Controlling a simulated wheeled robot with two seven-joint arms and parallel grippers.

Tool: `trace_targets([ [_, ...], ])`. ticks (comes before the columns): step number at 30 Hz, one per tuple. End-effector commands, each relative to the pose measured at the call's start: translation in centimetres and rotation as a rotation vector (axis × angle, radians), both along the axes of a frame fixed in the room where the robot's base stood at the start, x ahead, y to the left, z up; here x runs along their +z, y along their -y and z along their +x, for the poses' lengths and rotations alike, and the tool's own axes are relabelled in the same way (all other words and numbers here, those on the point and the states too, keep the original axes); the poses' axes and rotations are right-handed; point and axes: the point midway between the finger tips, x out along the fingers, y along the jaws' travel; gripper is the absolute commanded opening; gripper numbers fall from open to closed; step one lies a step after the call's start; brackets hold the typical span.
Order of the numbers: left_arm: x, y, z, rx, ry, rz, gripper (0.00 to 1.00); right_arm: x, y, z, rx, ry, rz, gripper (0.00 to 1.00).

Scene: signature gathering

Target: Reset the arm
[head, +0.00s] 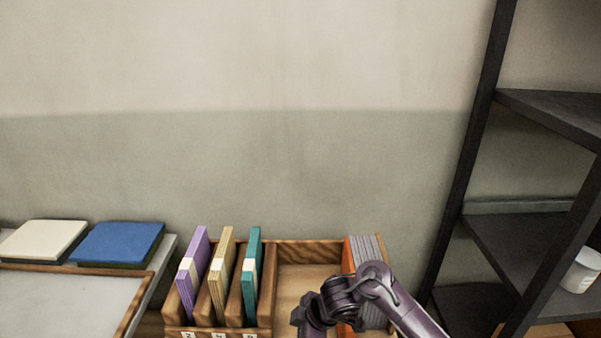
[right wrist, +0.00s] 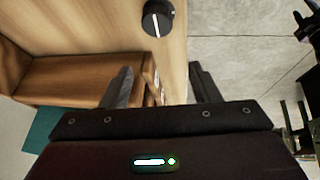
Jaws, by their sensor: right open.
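My right arm comes in from the lower right in the head view and bends over the right part of a wooden organizer (head: 310,244). My right gripper (right wrist: 158,78) shows in the right wrist view with its two dark fingers spread apart. Nothing is held between them. Below the fingers are a wooden top surface and its edge beside the floor. In the head view the fingers cannot be made out; the arm's lower end runs out of the picture at the bottom. My left gripper is not in view.
The organizer holds purple (head: 194,265), tan (head: 221,270) and teal (head: 251,275) folders, with grey sheets (head: 368,255) at its right. A black round knob-like thing (right wrist: 157,18) lies near the wooden edge. A dark shelf rack (head: 535,110) stands right, holding a white cup (head: 581,270).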

Motion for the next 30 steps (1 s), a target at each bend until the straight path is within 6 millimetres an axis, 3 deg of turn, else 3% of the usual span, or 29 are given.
trace_targets([
  [1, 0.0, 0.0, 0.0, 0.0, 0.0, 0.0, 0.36, -0.4, -1.2, -1.1, -0.046, 0.029, 0.032, 0.56],
  [3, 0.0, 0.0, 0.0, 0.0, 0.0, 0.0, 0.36, 0.0, -1.8, -1.8, -0.141, 0.075, 0.063, 0.56],
  [7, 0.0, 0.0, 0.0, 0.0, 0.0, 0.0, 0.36, 1.0, -0.5, -3.4, -0.358, 0.116, 0.097, 0.56],
  [18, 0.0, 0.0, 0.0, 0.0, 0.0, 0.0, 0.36, 3.5, 11.5, -11.7, -0.973, -0.01, 0.037, 0.56],
  [24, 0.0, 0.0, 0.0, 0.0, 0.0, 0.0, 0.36, 4.4, 15.7, -15.9, -1.147, -0.094, -0.005, 0.56],
  [30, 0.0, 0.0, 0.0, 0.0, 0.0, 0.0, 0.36, 5.3, 18.7, -19.5, -1.273, -0.169, -0.038, 0.56],
])
